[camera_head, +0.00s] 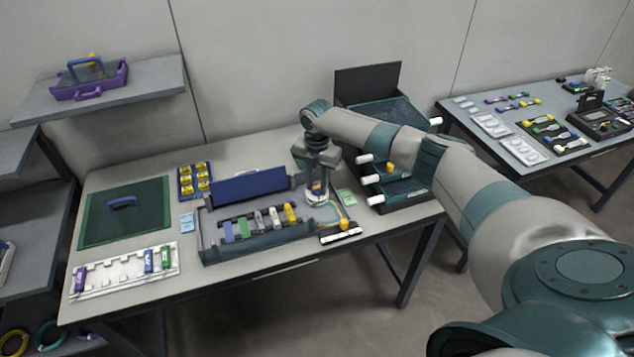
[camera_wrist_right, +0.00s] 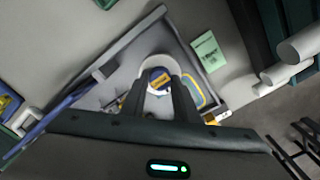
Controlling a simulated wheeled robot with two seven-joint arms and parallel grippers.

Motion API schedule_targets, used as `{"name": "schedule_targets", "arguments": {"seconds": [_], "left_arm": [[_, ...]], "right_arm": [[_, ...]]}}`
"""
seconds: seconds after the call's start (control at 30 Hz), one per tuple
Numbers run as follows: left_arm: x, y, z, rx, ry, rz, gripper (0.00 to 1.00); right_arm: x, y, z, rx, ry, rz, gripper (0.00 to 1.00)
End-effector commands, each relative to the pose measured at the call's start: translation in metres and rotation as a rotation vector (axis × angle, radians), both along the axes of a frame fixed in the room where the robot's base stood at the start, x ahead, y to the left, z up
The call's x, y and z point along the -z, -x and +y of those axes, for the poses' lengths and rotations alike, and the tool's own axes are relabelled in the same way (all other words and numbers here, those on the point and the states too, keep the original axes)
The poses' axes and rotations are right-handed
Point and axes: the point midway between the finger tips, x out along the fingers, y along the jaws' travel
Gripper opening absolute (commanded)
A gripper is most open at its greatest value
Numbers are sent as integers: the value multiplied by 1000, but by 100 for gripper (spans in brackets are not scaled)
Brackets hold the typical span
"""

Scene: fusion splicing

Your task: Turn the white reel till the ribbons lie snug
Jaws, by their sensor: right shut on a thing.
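The white reel (camera_head: 316,201) sits at the right end of the open splice case (camera_head: 262,241) on the table. In the right wrist view the white reel (camera_wrist_right: 150,77) is a pale ring with a blue and yellow centre. My right gripper (camera_head: 317,187) comes down on it from above, shut on it, with a dark finger on either side of the centre. A yellow and blue ribbon loop (camera_wrist_right: 197,91) lies beside the reel; how snugly the ribbons sit is partly hidden by the fingers. My left gripper is in neither view.
A green card (camera_wrist_right: 208,51) lies right of the case. A dark rack with white rollers (camera_head: 403,190) stands close on the right, near my right arm. A green mat (camera_head: 150,218) and a white tray (camera_head: 117,277) with coloured pieces lie left.

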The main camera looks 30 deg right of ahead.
Motion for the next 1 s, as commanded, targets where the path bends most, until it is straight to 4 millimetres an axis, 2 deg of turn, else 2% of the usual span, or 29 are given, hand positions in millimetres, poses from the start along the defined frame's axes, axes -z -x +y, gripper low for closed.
{"name": "schedule_targets", "arguments": {"seconds": [1.0], "left_arm": [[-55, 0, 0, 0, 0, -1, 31]], "right_arm": [[-4, -2, 0, 942, 0, 0, 5]]}}
